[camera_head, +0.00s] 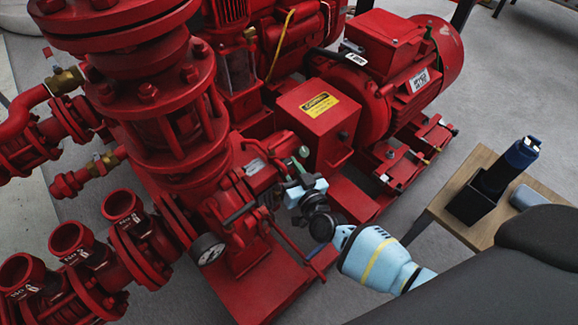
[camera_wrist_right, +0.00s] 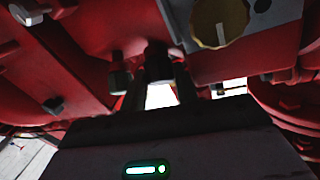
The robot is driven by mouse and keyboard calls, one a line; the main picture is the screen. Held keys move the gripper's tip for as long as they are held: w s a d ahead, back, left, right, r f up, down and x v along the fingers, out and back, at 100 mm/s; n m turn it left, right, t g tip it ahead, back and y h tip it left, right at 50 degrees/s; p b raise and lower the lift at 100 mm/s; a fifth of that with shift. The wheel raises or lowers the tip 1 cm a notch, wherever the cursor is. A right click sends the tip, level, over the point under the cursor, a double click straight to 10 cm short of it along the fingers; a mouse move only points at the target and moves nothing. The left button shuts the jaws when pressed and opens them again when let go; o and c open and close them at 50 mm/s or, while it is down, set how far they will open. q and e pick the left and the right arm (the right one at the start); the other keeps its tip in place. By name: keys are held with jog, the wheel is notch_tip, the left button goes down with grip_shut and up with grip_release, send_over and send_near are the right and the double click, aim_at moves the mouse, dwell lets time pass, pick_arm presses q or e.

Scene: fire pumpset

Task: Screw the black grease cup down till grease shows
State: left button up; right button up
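No grease can be made out. My left gripper is not in view.
A yellow knob (camera_wrist_right: 218,20) on a grey plate is close on the right. The pressure gauge (camera_head: 208,249) and thin red rods are near the gripper. A red motor (camera_head: 385,75) stands behind. A wooden side table (camera_head: 470,238) holds a black holder with a dark blue tool.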

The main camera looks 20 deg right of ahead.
jog(key=shift+o, duration=0.9)
